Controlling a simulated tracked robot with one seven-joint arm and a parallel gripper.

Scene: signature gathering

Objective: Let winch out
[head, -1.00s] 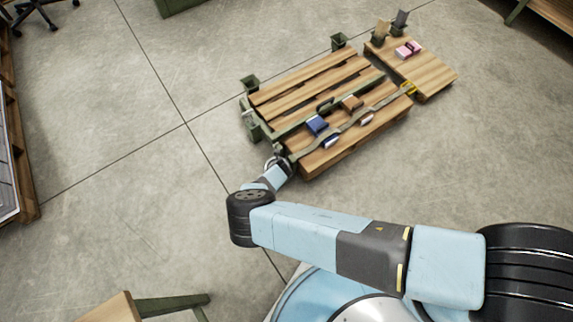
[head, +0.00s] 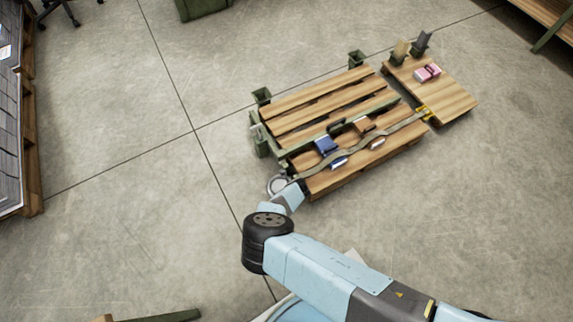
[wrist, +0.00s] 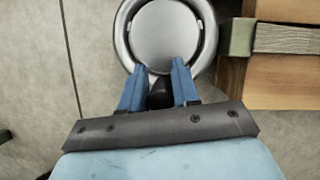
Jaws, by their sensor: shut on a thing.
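The winch wheel (head: 277,185), a round silver handwheel, sits at the near left corner of a wooden pallet bench (head: 318,97). In the wrist view the wheel (wrist: 164,35) fills the top middle. My gripper (wrist: 157,75) is at the rim's near side, its two blue fingers shut around a dark knob (wrist: 160,94). In the head view my gripper (head: 284,190) is small and partly merges with the wheel. A grey-green strap (head: 383,133) runs from beside the wheel across the bench to a yellow hook (head: 424,113), with visible waves in it.
A blue block (head: 325,146) and a brown block (head: 362,126) are at the strap. A lower wooden platform (head: 445,93) with a pink object (head: 427,72) adjoins at right. A pallet stack (head: 18,120) stands at far left. The concrete floor between is clear.

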